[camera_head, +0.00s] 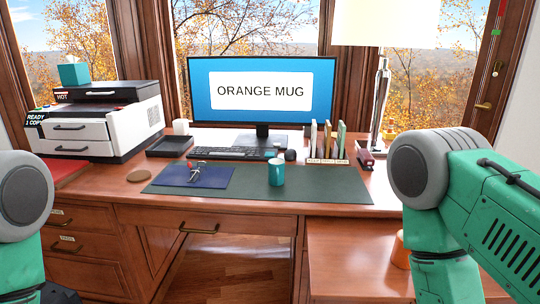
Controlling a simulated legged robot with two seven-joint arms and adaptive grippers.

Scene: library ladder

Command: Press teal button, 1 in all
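I cannot make out a teal button for certain. Green parts of my arms show at the left and right edges. Neither of my grippers is in view.
The desk (125,190) holds a green mat (325,185), a teal mug (276,173), a blue folder (195,176), a keyboard (232,153) and a monitor (262,92) reading "ORANGE MUG". A teal box (74,74) sits on the printer. An orange object (401,250) stands lower right.

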